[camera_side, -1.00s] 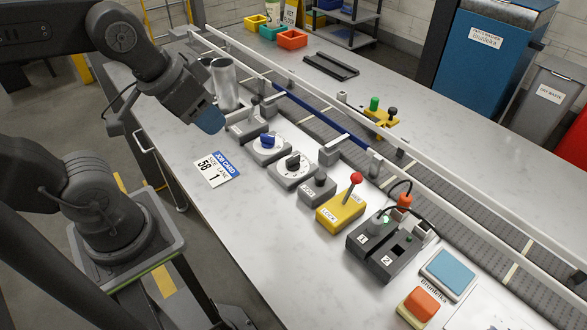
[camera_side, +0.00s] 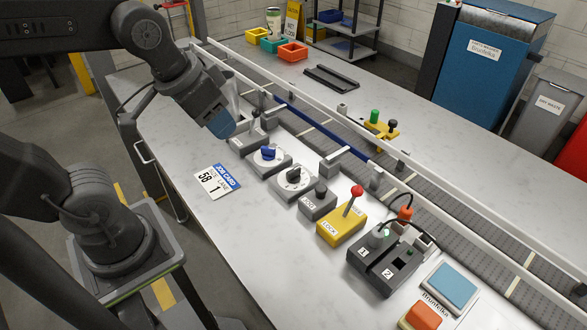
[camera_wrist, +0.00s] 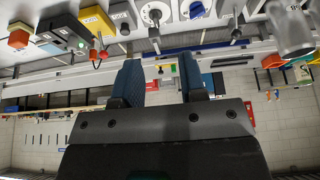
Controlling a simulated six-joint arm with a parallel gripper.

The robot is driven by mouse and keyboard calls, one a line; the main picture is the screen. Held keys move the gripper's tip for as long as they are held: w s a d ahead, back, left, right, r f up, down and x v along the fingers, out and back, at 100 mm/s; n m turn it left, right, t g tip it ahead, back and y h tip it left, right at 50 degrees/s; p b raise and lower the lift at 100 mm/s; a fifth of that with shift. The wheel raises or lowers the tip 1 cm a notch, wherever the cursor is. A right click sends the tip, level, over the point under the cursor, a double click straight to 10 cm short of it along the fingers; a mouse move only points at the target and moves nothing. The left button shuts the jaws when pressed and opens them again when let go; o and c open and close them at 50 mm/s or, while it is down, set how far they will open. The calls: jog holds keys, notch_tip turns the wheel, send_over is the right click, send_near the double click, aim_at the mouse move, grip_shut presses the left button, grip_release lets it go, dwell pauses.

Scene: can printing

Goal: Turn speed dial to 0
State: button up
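Two white-faced dials sit on grey boxes in a row of controls: one with a blue knob (camera_side: 268,153) and one with a black knob (camera_side: 293,177). Their labels are too small to read, so I cannot tell which is the speed dial. The wrist view shows the black-knob dial (camera_wrist: 155,14) and the blue-knob dial (camera_wrist: 195,9) at the top edge. My gripper (camera_wrist: 160,62) is open and empty, its two blue fingers apart. In the side view my gripper (camera_side: 222,124) hangs left of and above the blue-knob dial, touching neither dial.
A job card (camera_side: 217,180) lies left of the dials. A grey JOG button box (camera_side: 318,198), yellow lock lever (camera_side: 352,205) and dark switch box (camera_side: 385,258) continue the row. A conveyor rail (camera_side: 320,127) runs behind. A metal can (camera_wrist: 290,32) stands near the arm.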

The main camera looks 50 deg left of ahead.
jog(key=w+g, duration=0.3)
jog(key=w, duration=0.5)
jog(key=g, duration=0.2)
send_over(294, 170)
notch_tip(294, 170, down, 4)
notch_tip(294, 170, down, 13)
jog(key=shift+f, duration=0.2)
grip_shut()
